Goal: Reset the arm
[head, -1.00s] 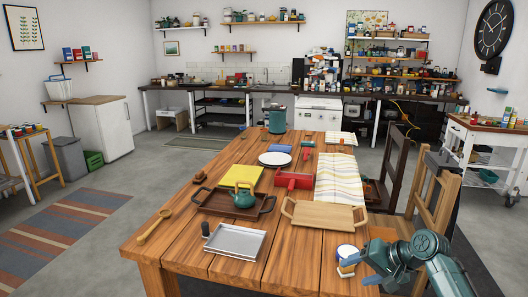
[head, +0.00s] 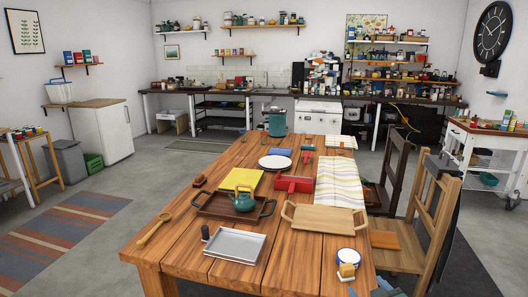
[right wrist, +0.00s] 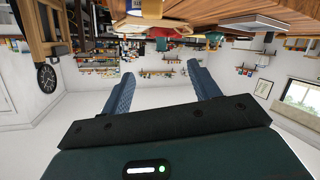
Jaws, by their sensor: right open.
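My right gripper (head: 380,290) shows only as a small part at the bottom edge of the head view, just off the near right corner of the wooden table (head: 192,262). In the right wrist view the right gripper (right wrist: 161,76) has its two blue fingers spread wide apart with nothing between them. That view is upside down, with the table edge along its top. My left gripper is in neither view.
A wooden tray (head: 322,219), a grey tray (head: 236,243) and a teapot (head: 243,200) lie farther in. A wooden chair (head: 432,205) stands on the right.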

